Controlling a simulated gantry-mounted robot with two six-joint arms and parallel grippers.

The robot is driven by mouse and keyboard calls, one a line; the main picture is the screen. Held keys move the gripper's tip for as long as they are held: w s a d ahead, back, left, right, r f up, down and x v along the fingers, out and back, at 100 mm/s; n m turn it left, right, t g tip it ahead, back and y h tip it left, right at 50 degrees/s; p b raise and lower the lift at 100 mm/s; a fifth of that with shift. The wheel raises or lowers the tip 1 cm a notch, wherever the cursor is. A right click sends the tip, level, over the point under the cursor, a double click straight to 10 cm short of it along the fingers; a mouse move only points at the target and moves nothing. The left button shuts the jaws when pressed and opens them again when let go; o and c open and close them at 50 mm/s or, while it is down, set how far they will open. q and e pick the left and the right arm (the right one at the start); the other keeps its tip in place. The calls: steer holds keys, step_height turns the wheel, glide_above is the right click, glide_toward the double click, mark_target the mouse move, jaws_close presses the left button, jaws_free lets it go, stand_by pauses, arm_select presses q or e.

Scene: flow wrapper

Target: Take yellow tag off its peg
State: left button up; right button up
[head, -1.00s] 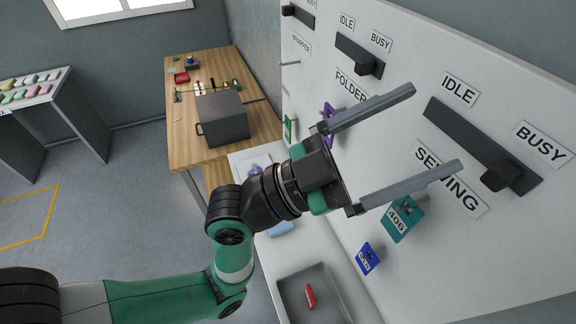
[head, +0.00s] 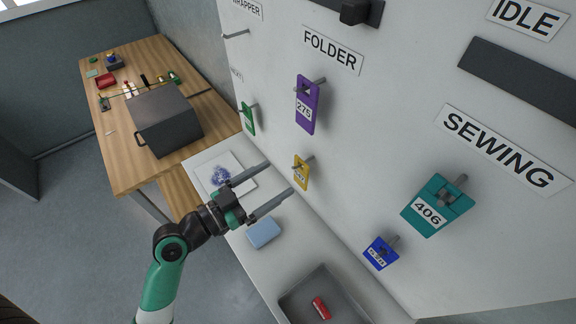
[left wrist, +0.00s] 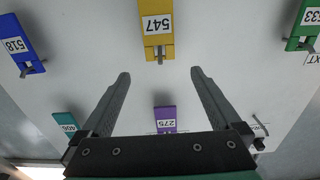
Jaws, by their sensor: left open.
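The yellow tag (head: 301,173) hangs on its peg on the white board, below the purple tag (head: 306,104). In the left wrist view the yellow tag (left wrist: 156,28) reads 547 and lies beyond my fingertips, centred between them. My left gripper (head: 280,178) is open and empty, to the left of the yellow tag and apart from it. Its two fingers also show in the left wrist view (left wrist: 158,78). My right gripper is not in view.
A green tag (head: 248,118), a teal tag (head: 437,205) and a blue tag (head: 381,253) hang on nearby pegs. Below the board, a white shelf holds a light blue block (head: 263,233) and a grey tray (head: 290,299) with a red item (head: 321,308). A wooden table (head: 120,160) stands behind.

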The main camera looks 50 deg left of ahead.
mark_target(302, 161)
arm_select(q)
steer(key=w+p, duration=0.1)
steer(key=w, duration=0.8)
steer(key=shift+p, duration=0.3)
steer(key=shift+d, duration=0.1)
steer(key=c, duration=1.4)
steer(key=shift+r, duration=0.15)
steer(key=shift+r+p, duration=0.3)
steer(key=shift+r, duration=0.05)
steer(key=shift+s+b, duration=0.8)
steer(key=shift+s, duration=3.7)
